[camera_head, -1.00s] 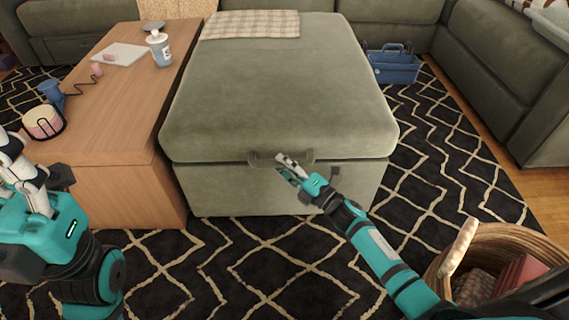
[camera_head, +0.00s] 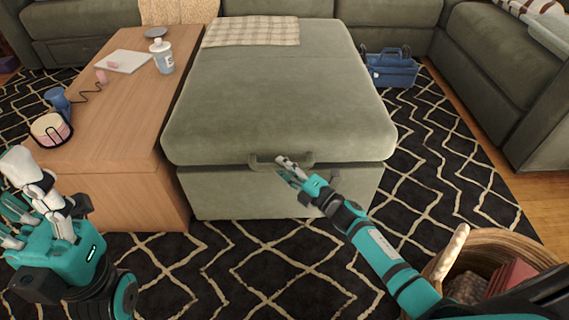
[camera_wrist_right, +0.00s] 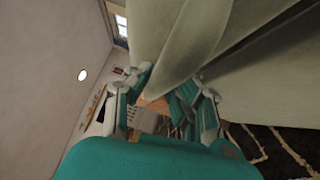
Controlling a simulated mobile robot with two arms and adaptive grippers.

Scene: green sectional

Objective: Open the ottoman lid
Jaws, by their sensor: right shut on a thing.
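The grey-green ottoman (camera_head: 280,95) stands in the middle of the head view. Its cushioned lid lies flat on the base (camera_head: 235,195). A fabric handle (camera_head: 262,162) is on the lid's front edge. My right gripper (camera_head: 282,165) is shut on this handle, coming in from the lower right. In the right wrist view, the handle fabric (camera_wrist_right: 180,60) passes between the fingers (camera_wrist_right: 160,95); their tips are partly hidden by it. My left gripper (camera_head: 15,185) is at the left edge of the head view, apart from the ottoman, with its fingers spread and empty.
A wooden table (camera_head: 120,120) with a bottle (camera_head: 161,57) and small items stands close on the ottoman's left. A checked blanket (camera_head: 250,32) lies on the lid's back. A blue caddy (camera_head: 392,70) stands behind right, a wicker basket (camera_head: 450,255) at lower right. Patterned rug surrounds.

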